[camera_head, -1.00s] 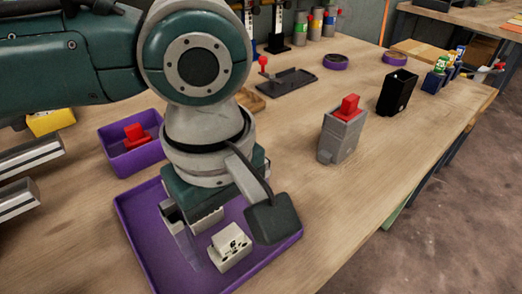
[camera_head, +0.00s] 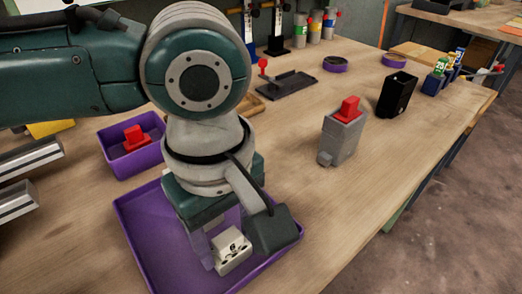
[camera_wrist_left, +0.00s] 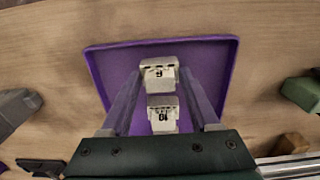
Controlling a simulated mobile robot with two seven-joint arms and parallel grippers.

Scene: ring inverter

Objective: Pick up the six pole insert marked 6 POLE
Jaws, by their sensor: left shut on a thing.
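The white six pole insert (camera_head: 233,251), with a 6 on its top, is at the purple tray (camera_head: 150,255). It also shows in the left wrist view (camera_wrist_left: 158,74) between my fingertips. My left gripper (camera_wrist_left: 159,78) is shut on it, one finger on each side; the head view shows the gripper (camera_head: 226,250) from above. I cannot tell whether the insert is clear of the tray floor. A second white insert marked 10 (camera_wrist_left: 162,113) sits in the tray, nearer the wrist camera; my gripper hides it in the head view. My right gripper is not in view.
A smaller purple bin (camera_head: 150,160) with a red part (camera_head: 135,138) stands behind the tray. A grey housing with a red top (camera_head: 343,135) and a black housing (camera_head: 397,93) stand to the right. The wooden bench between tray and grey housing is clear.

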